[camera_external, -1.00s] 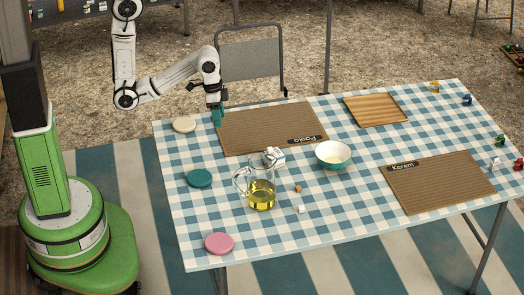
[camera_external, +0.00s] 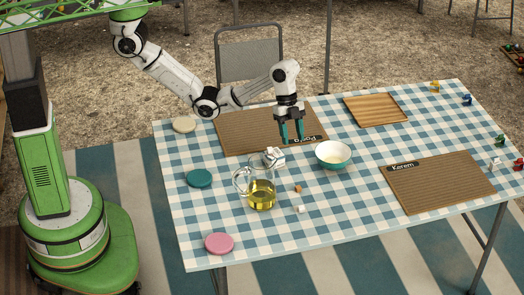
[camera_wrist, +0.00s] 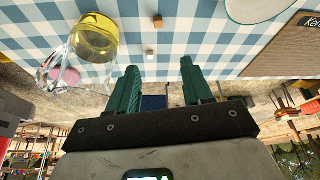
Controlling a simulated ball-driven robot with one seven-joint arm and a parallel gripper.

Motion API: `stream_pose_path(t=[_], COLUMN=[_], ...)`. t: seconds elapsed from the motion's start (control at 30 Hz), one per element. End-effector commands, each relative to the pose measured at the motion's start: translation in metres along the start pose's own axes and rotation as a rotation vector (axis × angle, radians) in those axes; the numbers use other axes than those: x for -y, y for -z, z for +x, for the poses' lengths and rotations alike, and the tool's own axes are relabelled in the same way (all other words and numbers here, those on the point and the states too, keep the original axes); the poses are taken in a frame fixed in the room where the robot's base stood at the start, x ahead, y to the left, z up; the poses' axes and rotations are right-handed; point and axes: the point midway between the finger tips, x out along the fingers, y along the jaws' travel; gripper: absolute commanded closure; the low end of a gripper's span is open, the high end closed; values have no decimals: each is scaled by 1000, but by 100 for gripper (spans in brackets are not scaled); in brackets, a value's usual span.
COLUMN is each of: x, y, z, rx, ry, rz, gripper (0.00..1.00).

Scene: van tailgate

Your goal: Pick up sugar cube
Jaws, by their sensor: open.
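A small white cube (camera_external: 301,209), like a sugar cube, lies on the checked tablecloth right of the glass pitcher. A small brown cube (camera_external: 298,189) lies just behind it. In the wrist view the white cube (camera_wrist: 150,55) and brown cube (camera_wrist: 158,21) lie close together, beyond and between the fingers. My gripper (camera_external: 292,137) is open and empty, fingers pointing down, above the front right part of the mat marked Paolo, behind both cubes. Its two teal fingers (camera_wrist: 159,68) stand apart in the wrist view.
The glass pitcher (camera_external: 262,194) with yellow liquid stands left of the cubes. A white blocky item (camera_external: 273,157) sits behind it. A white and teal bowl (camera_external: 333,155) stands behind right. Kerem's mat (camera_external: 440,182) lies further right. Cloth in front of the cubes is clear.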

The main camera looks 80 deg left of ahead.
Motion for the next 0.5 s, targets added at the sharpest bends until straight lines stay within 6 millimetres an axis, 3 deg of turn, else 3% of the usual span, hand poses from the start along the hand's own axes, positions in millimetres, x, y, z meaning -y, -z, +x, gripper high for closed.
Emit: stream_pose_path(t=[0.17,0.5], x=[3,2], y=[18,-8], z=[-2,58], rx=[-12,-9], ry=[-9,-13], rz=[65,59], gripper=[50,50])
